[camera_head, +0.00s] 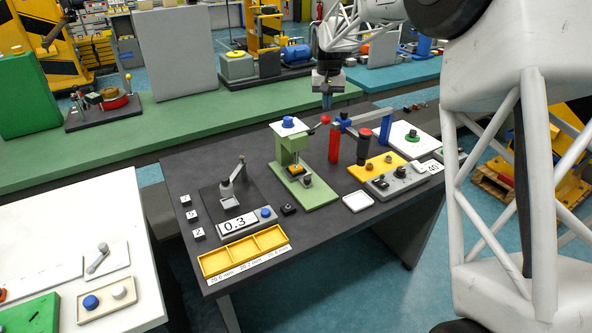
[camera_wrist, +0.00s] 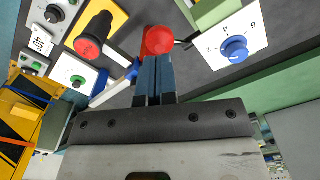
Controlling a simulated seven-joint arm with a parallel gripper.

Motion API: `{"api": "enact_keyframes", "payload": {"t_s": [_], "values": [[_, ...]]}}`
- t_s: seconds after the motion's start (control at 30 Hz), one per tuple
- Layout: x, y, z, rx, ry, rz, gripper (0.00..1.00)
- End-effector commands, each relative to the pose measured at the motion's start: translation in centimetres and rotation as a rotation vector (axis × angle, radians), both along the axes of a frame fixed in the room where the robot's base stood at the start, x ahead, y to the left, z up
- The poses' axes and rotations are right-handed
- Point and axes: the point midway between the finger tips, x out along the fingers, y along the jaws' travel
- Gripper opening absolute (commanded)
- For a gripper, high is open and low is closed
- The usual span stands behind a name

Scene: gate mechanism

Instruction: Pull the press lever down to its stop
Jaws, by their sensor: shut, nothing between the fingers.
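The green press (camera_head: 292,152) stands on a light green base near the middle of the dark table. Its lever is a thin dark rod with a red ball (camera_head: 325,119) at the end, raised to the right of the press head. My gripper (camera_head: 327,104) points down just above the red ball, its fingers shut and empty. In the wrist view the shut fingers (camera_wrist: 154,62) reach up to a red rounded top (camera_wrist: 157,41), which seems to be the lever ball. A dark rod runs from it to the right. I cannot tell whether the fingertips touch it.
A red post (camera_head: 334,144), a black post with a red top (camera_head: 363,148) and a blue post (camera_head: 385,130) stand close right of the lever. A grey bar crosses near them. A yellow tray (camera_head: 244,251) lies at the front. In the wrist view, a blue knob (camera_wrist: 235,49) sits on a numbered white plate.

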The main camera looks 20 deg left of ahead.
Motion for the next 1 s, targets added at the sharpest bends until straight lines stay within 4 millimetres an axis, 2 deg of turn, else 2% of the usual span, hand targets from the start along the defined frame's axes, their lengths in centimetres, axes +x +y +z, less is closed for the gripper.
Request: {"api": "enact_keyframes", "payload": {"t_s": [1.0], "values": [[0.0, 0.0, -2.3, 0.000, 0.001, 0.000, 0.00]]}}
